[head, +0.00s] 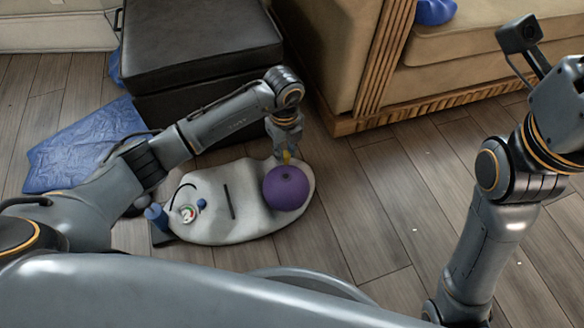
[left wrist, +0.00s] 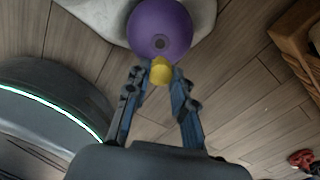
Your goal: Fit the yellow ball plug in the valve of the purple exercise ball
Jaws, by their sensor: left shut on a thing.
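The purple exercise ball (head: 287,190) rests on a pale cushion-like thing on the floor. In the left wrist view the ball (left wrist: 160,25) shows its valve, a dark round spot (left wrist: 160,43), facing my gripper. My left gripper (left wrist: 160,73) is shut on the yellow ball plug (left wrist: 161,71). The plug is just below the valve in that view, and whether it touches the ball cannot be told. In the head view the left gripper (head: 284,153) is at the ball's upper edge with a bit of yellow showing. My right arm is at the right; its gripper is out of frame.
The pale cushion-like thing (head: 235,225) carries a gauge (head: 188,213) and a dark strip. A black ottoman (head: 200,65) stands behind my left arm. A blue sheet (head: 85,148) lies at left. A wood-trimmed sofa (head: 440,95) is at back right. Floor right of the ball is mostly clear.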

